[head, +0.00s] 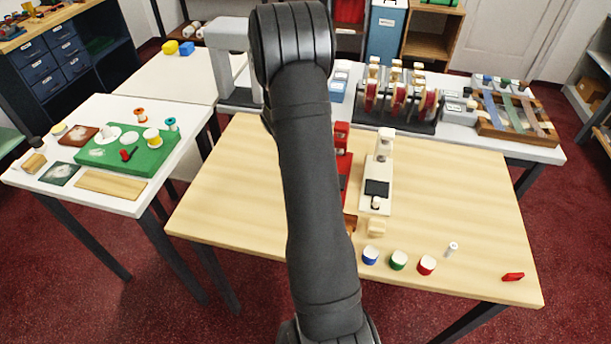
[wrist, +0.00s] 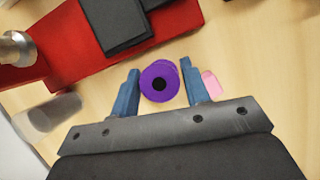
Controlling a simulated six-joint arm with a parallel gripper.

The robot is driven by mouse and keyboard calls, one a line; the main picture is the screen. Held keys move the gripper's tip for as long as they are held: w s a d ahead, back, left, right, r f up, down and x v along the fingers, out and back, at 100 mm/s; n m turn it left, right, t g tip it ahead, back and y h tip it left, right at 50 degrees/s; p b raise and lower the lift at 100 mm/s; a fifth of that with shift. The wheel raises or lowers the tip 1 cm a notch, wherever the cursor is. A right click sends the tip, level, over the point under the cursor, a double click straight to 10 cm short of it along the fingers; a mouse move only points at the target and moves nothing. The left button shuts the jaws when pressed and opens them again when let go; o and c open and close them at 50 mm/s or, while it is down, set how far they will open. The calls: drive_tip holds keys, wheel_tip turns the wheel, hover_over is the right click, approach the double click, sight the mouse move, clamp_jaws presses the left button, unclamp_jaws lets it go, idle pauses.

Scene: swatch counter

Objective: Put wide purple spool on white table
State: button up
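The wide purple spool (wrist: 155,70) stands on the wood surface in the wrist view, its round end with a dark hole facing the camera. My gripper (wrist: 160,70) is open, with one blue finger on each side of the spool. The fingers are close to it, with a small gap at the right; contact at the left is unclear. In the head view my arm hides both gripper and spool. A white table (head: 118,196) stands at the left, partly covered with goods. Another white table (head: 135,75) stands behind it, mostly bare.
On the wooden table (head: 230,190) stand a red device (head: 341,150), a cream device (head: 380,180) and blue, green and red spools (head: 427,265). A pink piece (wrist: 211,84) lies right of my gripper. The left white table holds a green board (head: 113,163); a grey stand (head: 233,65) rises behind.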

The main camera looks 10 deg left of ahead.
drive_tip(key=shift+o, duration=1.1)
drive_tip(key=shift+r, duration=0.2)
drive_tip(key=v, duration=1)
drive_tip(key=shift+r, duration=0.35)
drive_tip(key=shift+a+r, duration=0.35)
drive_tip(key=shift+r, duration=0.2)
drive_tip(key=shift+c, duration=1.1)
